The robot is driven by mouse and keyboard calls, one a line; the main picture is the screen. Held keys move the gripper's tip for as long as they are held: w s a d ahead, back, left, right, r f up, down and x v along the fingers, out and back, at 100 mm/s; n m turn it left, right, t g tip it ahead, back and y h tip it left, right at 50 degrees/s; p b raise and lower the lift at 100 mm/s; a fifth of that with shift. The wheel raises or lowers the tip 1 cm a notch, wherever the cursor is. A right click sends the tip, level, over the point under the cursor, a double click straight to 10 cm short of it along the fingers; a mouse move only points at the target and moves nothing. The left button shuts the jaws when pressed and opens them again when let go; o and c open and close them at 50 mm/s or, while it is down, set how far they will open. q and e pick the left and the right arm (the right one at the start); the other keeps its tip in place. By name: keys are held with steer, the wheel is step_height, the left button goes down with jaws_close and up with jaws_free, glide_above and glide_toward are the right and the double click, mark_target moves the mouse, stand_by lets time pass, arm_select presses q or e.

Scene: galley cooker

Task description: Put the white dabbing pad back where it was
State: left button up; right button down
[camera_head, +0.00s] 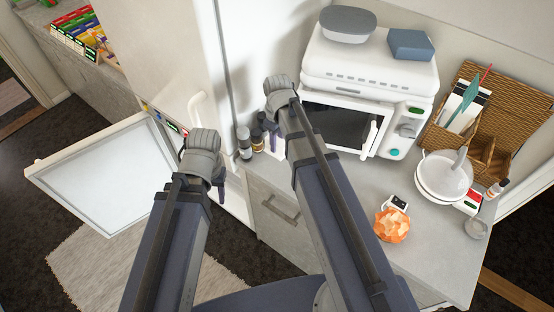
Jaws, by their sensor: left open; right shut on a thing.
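My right gripper (268,128) is over the left part of the worktop, in front of the white oven's left edge. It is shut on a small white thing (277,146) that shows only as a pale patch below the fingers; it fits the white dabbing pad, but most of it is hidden. My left gripper (201,172) is open and empty, in front of the tall white cabinet, with the open door to its left. No other clear white pad shows.
The white oven (345,75) carries a grey oval tub (348,25) and a blue block (411,44). Bottles (244,142) stand left of it. A wicker organiser (510,90), white bowls (444,177) and an orange crumpled thing (391,225) occupy the right. The worktop front is partly clear.

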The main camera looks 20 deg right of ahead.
arm_select(q)
steer(key=shift+f+b, duration=0.9)
steer(key=shift+f, duration=0.6)
arm_select(e)
steer(key=shift+f, duration=1.45)
arm_select(q)
steer(key=shift+f, duration=0.1)
arm_select(e)
steer(key=shift+f, duration=0.15)
arm_select(q)
step_height(320, 180, down, 4)
steer(key=b, duration=0.3)
steer(key=shift+r+b, duration=0.25)
steer(key=shift+b, duration=0.1)
arm_select(e)
step_height(320, 180, down, 3)
steer(key=shift+f, duration=0.2)
steer(key=shift+f, duration=0.2)
arm_select(q)
steer(key=shift+f, duration=0.1)
arm_select(e)
steer(key=c, duration=0.6)
jaws_free()
steer(key=shift+r, duration=0.1)
